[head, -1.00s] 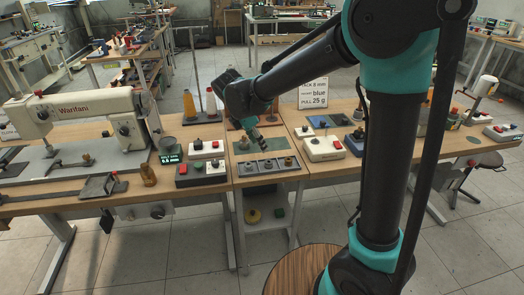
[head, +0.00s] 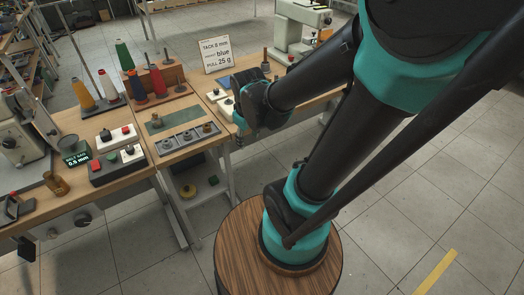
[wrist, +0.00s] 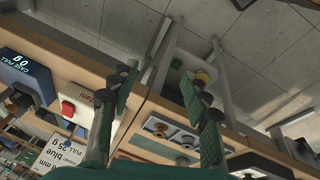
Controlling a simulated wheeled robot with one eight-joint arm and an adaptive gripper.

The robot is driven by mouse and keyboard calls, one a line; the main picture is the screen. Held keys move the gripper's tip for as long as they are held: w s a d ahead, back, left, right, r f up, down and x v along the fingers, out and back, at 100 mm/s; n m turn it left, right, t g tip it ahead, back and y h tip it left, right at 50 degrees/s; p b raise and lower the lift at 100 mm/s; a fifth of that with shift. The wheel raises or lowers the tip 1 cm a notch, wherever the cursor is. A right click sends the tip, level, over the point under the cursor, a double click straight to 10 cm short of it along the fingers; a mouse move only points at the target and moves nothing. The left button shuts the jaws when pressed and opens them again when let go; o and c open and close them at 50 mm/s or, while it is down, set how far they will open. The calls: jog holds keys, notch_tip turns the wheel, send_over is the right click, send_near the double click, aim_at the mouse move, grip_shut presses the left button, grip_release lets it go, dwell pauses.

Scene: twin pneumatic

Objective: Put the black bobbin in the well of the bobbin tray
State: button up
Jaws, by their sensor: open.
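The grey bobbin tray (head: 172,147) lies near the front edge of the middle bench, with a row of wells. A brass-coloured bobbin (head: 207,128) stands at its right end; small dark pieces in the other wells are too small to name. I cannot make out the black bobbin for certain. In the wrist view the tray (wrist: 147,143) shows beyond and between the fingers, partly hidden by the right one. My gripper (wrist: 160,76) is open, with nothing between its green-padded fingers. In the head view it is right of the tray, largely hidden by my arm.
A green mat (head: 178,116) lies behind the tray. Coloured thread cones (head: 158,80) stand behind it. A button box (head: 117,162) is to the left. A sign (head: 216,55) stands at the back right. Bare floor lies in front of the bench.

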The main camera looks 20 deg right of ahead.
jog(key=s+d+f+m, duration=0.3)
jog(key=s+m, duration=0.2)
jog(key=m, duration=0.1)
jog(key=shift+d+t, duration=0.25)
jog(key=shift+t, duration=0.15)
